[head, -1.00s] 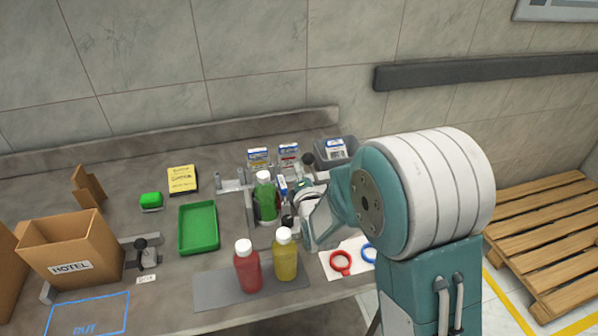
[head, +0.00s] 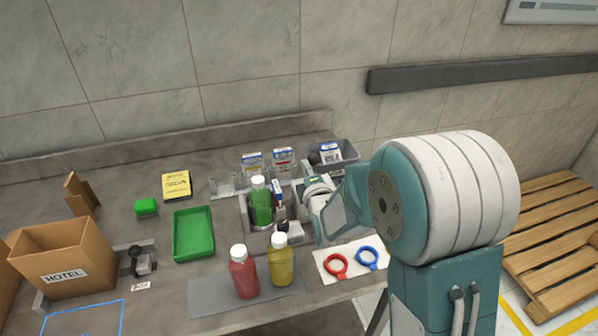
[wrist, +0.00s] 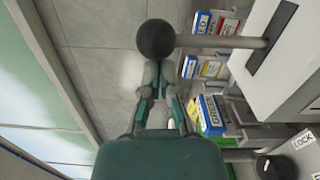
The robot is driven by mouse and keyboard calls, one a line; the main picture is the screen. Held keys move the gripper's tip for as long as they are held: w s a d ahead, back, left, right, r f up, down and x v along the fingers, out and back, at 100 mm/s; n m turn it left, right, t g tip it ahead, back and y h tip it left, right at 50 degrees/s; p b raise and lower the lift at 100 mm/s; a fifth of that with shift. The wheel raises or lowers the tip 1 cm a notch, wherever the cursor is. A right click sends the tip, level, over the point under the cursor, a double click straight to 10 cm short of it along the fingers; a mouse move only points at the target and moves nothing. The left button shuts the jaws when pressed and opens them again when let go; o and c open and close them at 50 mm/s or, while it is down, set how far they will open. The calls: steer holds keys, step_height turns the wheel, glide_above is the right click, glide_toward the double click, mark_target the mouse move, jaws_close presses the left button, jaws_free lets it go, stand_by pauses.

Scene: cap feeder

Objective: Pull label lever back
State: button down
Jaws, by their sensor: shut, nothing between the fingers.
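A lever with a dark ball knob (wrist: 157,40) on a grey rod sticks out of a slot in a pale machine housing (wrist: 262,75) in the wrist view. My gripper (wrist: 156,78) is shut and empty, its fingertips just below the knob in that picture; whether they touch it I cannot tell. In the head view a dark knob (head: 314,158) shows just beyond my wrist, and my arm hides most of the machine. A green bottle (head: 260,205) stands upright in the fixture to the left of my gripper.
A second black knob (head: 282,225) sits in front of the fixture, near a LOCK label (wrist: 304,140) in the wrist view. Red (head: 243,272) and yellow (head: 281,262) bottles stand on a grey mat. Label boxes (head: 252,162) and a grey bin (head: 347,152) are behind.

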mark_target(318, 163)
steer(key=d+m, duration=0.1)
steer(key=w+d+m, duration=0.1)
steer(key=d, duration=0.1)
steer(key=shift+r+m, duration=0.2)
steer(key=shift+m, duration=0.2)
steer(key=shift+w+d, duration=0.1)
steer(key=shift+d, duration=0.55)
